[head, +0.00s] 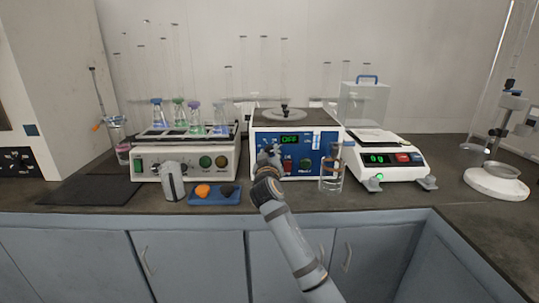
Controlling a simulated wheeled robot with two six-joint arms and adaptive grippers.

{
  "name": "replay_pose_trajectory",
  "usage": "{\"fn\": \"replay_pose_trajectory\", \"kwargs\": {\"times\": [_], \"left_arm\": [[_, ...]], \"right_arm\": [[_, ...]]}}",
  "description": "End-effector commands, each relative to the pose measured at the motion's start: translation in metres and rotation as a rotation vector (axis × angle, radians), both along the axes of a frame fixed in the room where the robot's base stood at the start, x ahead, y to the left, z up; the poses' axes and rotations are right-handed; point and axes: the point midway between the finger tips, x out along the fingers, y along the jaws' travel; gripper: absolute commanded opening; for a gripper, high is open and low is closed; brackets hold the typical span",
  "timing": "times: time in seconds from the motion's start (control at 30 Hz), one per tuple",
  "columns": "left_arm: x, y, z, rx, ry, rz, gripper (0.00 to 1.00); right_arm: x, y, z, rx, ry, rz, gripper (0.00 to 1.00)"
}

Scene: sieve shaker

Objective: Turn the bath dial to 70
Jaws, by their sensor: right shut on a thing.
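The bath (297,124) is a white box with a blue front panel and a dark top with a lid, standing in the middle of the bench. Its small green display (290,139) appears to read OFF. My right gripper (269,157) is at the left part of the blue panel, shut on what appears to be the bath dial. The gripper and wrist cover the dial, so its pointer and scale cannot be read. A green button (305,164) shows just right of the gripper. My left gripper is not in view.
A shaker (185,160) with several flasks stands left. A grey bottle-like object (172,182) and a blue tray (228,197) stand before it. A glass beaker (331,179) stands close to the panel's right side. A balance (385,158) is further right.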

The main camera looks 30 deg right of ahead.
Motion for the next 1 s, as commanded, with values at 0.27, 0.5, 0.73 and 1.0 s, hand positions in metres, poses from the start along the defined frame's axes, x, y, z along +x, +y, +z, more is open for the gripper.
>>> {"fn": "replay_pose_trajectory", "kwargs": {"times": [0.27,0.5,0.73,1.0], "left_arm": [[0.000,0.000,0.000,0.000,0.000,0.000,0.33],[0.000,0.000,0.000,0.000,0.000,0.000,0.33],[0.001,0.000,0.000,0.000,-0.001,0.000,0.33],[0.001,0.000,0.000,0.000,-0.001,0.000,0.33]], "right_arm": [[0.000,0.000,-0.002,0.003,0.003,0.000,0.50],[0.000,0.000,-0.001,0.001,0.002,0.000,0.56],[-0.013,0.010,-0.002,0.000,0.001,0.002,0.56],[-0.066,0.048,-0.006,0.007,0.002,0.003,0.56]]}}
